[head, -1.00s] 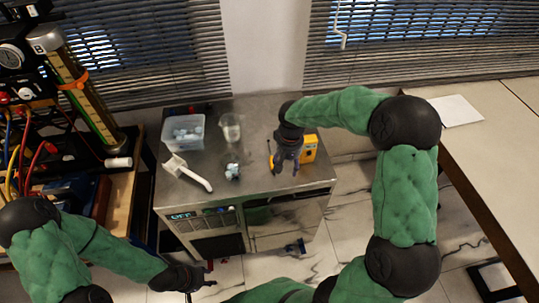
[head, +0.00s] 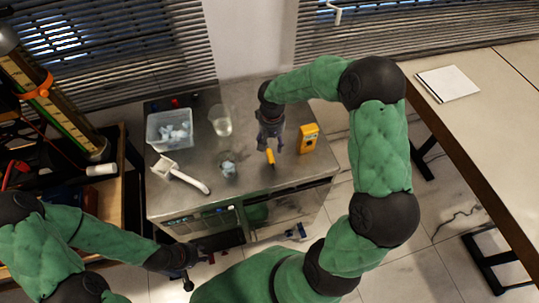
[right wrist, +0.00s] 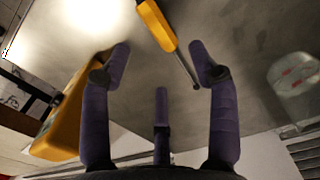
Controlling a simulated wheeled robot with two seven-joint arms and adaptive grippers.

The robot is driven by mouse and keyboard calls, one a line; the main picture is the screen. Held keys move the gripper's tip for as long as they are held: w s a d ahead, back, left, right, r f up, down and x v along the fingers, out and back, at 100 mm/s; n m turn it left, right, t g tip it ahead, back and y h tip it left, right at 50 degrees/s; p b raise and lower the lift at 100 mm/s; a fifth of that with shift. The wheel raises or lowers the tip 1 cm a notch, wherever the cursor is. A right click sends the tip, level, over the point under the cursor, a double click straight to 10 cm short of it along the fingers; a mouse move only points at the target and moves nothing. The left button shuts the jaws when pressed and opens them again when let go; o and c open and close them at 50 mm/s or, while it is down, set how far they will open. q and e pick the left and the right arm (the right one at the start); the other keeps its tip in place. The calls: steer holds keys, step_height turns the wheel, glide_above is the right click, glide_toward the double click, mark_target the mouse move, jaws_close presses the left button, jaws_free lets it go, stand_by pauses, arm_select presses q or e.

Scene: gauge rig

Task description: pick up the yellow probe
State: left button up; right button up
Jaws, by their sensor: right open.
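The yellow probe (head: 270,157) lies on the metal cabinet top, its far part hidden under my right gripper in the head view. In the right wrist view the probe (right wrist: 158,25) shows a yellow handle and a thin metal shaft. The shaft reaches toward the right-hand finger. My right gripper (head: 269,146) is open and empty, pointing down over the probe. Its spread fingers also show in the right wrist view (right wrist: 159,52), with the shaft across the gap; I cannot tell whether they touch. My left gripper (head: 197,270) is low in front of the cabinet; its jaw state is unclear.
A yellow meter (head: 308,138) stands close to the right of my right gripper. A glass beaker (head: 220,121), a clear bin (head: 170,131), a white scoop (head: 180,177) and a bluish clump (head: 228,169) lie to the left. The cabinet top's front right is clear.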

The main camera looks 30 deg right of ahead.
mark_target(272, 153)
steer(key=shift+s+a+f+b, duration=0.15)
steer(key=shift+f+b, duration=0.1)
steer(key=shift+f, duration=0.75)
steer(key=shift+s+d+f+b, duration=0.1)
steer(key=shift+f+b, duration=0.1)
steer(key=shift+f, duration=0.75)
steer(key=shift+s+a+f+b, duration=0.15)
steer(key=shift+f+b, duration=0.1)
steer(key=shift+f, duration=0.75)
steer(key=c, duration=1.1)
